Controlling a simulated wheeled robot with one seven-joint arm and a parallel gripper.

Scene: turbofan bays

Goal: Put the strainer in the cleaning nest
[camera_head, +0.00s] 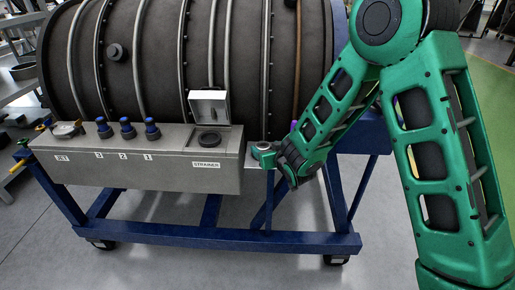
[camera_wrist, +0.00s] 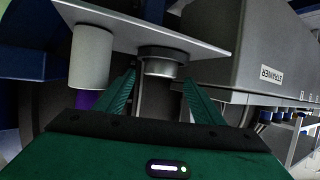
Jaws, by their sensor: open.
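A short round metal piece that looks like the strainer (camera_wrist: 163,68) sits in a dark ring on a pale plate in the wrist view, which appears upside down. That ring looks like the cleaning nest (camera_wrist: 162,51). In the head view the round piece (camera_head: 264,147) is on a small shelf right of the grey box. My gripper (camera_wrist: 160,80) is open, with a finger on each side of the piece; I cannot tell whether they touch it. In the head view my gripper (camera_head: 283,160) is just right of it, its fingers partly hidden.
The grey box (camera_head: 135,165) has a STRAINER label, a raised lid (camera_head: 209,105) and a dark round opening (camera_head: 209,139). Blue knobs (camera_head: 127,128) stand on its left. A pale cylinder (camera_wrist: 91,55) stands on the plate near my gripper. The large ribbed engine casing (camera_head: 150,60) is behind.

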